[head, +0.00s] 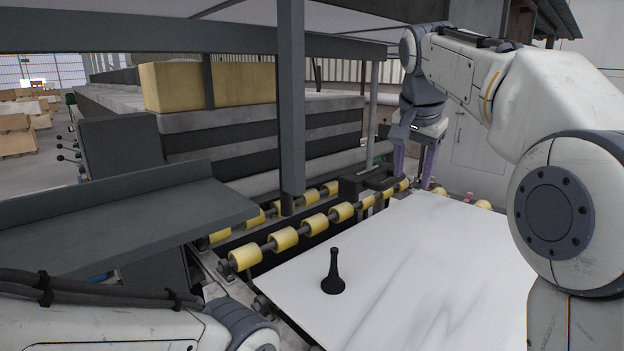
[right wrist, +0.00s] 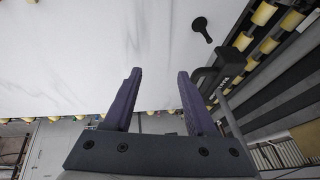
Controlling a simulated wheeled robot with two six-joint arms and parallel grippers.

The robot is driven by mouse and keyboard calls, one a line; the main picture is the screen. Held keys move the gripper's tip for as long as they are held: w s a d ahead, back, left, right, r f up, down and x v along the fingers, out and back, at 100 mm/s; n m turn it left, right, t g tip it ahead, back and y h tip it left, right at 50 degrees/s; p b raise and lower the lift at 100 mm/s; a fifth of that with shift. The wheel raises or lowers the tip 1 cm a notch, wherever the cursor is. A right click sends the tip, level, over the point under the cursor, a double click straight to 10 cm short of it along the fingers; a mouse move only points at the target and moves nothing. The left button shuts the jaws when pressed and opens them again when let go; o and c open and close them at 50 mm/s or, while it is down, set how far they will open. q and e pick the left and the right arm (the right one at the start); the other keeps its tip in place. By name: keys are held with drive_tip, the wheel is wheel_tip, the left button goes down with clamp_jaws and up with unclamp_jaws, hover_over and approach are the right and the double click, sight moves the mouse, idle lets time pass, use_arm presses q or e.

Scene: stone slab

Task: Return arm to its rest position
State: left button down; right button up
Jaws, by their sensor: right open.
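My right arm reaches in from the right in the head view. Its gripper (head: 415,163) points down near the far edge of a white stone slab (head: 440,270). In the right wrist view the two purple fingers of the right gripper (right wrist: 157,88) are apart with nothing between them. A black tool with a flared round base (head: 333,275) stands on the slab, clear of the gripper; it also shows at the upper right of the right wrist view (right wrist: 202,28). Part of my left arm shows at the lower left of the head view; its gripper is out of view.
Yellow rollers (head: 284,239) line the slab's left and far edges. A grey post (head: 291,110) rises in front of the machine. A dark grey shelf (head: 130,225) juts in at left. A yellow block (head: 180,86) sits on stacked slabs behind. The slab is otherwise bare.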

drive_tip(key=s+a+f+n+g+y+b, duration=0.1)
drive_tip(key=s+a+f+n+b, duration=0.25)
drive_tip(key=s+a+f, duration=0.5)
drive_tip(key=s+a+f+n+g+y+b, duration=0.1)
drive_tip(key=s+a+f+n+b, duration=0.35)
drive_tip(key=f, duration=0.65)
use_arm(q)
wheel_tip(320, 180, down, 11)
drive_tip(key=b, duration=0.3)
drive_tip(key=shift+s, duration=0.4)
use_arm(e)
drive_tip(key=s+a+f+n+g, duration=0.1)
drive_tip(key=s+f+n, duration=0.7)
drive_tip(key=s+f, duration=1)
drive_tip(key=s+g, duration=0.1)
drive_tip(key=s, duration=0.2)
drive_tip(key=shift+g+y, duration=0.3)
drive_tip(key=shift+g, duration=0.1)
